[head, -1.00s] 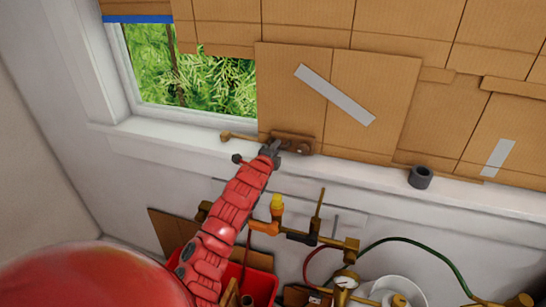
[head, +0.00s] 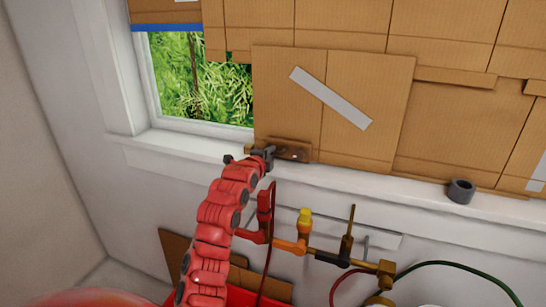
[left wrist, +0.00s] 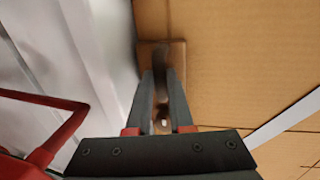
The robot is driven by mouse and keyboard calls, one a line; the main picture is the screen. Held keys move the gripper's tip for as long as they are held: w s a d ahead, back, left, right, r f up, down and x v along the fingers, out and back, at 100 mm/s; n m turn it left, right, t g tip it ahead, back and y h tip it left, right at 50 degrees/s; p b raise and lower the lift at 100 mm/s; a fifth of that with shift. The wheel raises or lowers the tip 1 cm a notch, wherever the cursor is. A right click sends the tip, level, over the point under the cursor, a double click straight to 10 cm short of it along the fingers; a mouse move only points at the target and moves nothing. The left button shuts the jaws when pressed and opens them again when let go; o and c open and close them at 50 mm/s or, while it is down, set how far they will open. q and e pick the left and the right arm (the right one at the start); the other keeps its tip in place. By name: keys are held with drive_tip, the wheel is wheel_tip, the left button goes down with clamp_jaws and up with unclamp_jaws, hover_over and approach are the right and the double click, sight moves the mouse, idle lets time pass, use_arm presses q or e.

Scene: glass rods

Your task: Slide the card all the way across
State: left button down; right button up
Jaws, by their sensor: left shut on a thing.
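The card is a large brown cardboard panel (head: 365,75) with a slanted grey tape strip, standing upright over the window. Its left edge borders the bare glass (head: 210,95), where green leaves show. A small brown handle plate (head: 297,153) is fixed at the panel's lower left, and it also shows in the left wrist view (left wrist: 178,48). My left gripper (head: 268,152) is at this handle, just above the sill. In the left wrist view its two dark fingers (left wrist: 163,78) are closed around the handle's knob, which they partly hide. My right gripper is not in view.
The white sill (head: 385,185) runs under the panel. A dark ring (head: 461,190) stands on it to the right. Brass pipes with a yellow-capped valve (head: 305,217) and a green hose (head: 455,267) lie below. Other cardboard sheets (head: 455,125) cover the wall at right.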

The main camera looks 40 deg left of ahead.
use_arm(q)
drive_tip(key=c, duration=1.1)
unclamp_jaws()
drive_tip(key=shift+s+a, duration=0.1)
drive_tip(key=shift+a, duration=0.15)
drive_tip(key=shift+o, duration=1.4)
drive_tip(key=shift+s+a, duration=0.1)
drive_tip(key=shift+s+r, duration=0.15)
drive_tip(key=shift+s, duration=0.35)
drive_tip(key=b+v, duration=0.3)
drive_tip(key=v, duration=1.3)
drive_tip(key=shift+d+b, duration=0.3)
drive_tip(key=shift+b, duration=0.1)
drive_tip(key=shift+s, duration=0.1)
